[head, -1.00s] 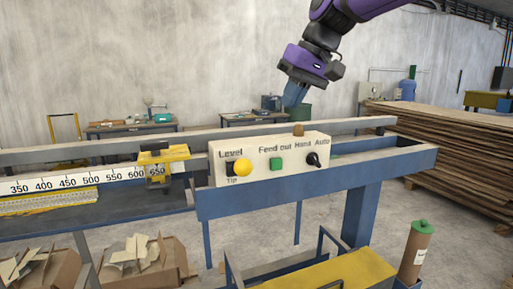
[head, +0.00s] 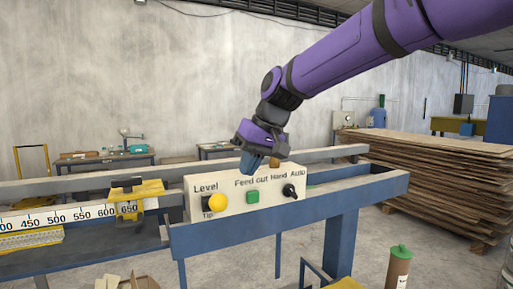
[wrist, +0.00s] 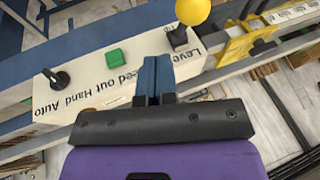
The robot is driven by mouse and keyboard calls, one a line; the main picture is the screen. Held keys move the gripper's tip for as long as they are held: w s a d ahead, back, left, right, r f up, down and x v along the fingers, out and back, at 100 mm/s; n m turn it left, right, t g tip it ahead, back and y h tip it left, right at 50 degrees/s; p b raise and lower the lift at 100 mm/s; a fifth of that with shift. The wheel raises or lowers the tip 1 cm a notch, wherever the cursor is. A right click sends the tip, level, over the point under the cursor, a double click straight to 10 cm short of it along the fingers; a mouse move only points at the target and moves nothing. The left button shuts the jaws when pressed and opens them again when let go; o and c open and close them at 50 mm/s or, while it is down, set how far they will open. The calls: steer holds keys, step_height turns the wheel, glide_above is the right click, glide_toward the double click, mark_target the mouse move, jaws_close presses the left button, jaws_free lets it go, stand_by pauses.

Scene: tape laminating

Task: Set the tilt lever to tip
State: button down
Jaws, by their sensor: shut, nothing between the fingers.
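The tilt lever has a yellow ball knob (head: 217,202) on a dark plate at the left end of the pale control panel (head: 232,188). "Level" is printed above it and "Tip" below it. In the wrist view the yellow knob (wrist: 193,11) stands out from the panel at the top edge. The knob hides part of its plate in the head view, and I cannot tell the lever's exact setting. My gripper (head: 252,164) is at the panel's top edge, right of and above the knob, apart from it. Its blue fingers (wrist: 154,78) are together and empty.
A green button (head: 253,197) and a black Hand/Auto knob (head: 290,191) sit right of the lever. A small brown block (head: 275,162) is on top of the panel beside my gripper. A yellow stop (head: 128,196) on the scale rail stands to the left. Space in front of the panel is open.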

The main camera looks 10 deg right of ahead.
mark_target(214, 201)
steer(key=a+f, duration=0.2)
steer(key=s+a+f, duration=0.1)
steer(key=f, duration=0.1)
steer(key=shift+a, duration=0.4)
steer(key=shift+s+d+f+t, duration=0.1)
steer(key=shift+s+f+t, duration=0.1)
steer(key=shift+t, duration=0.1)
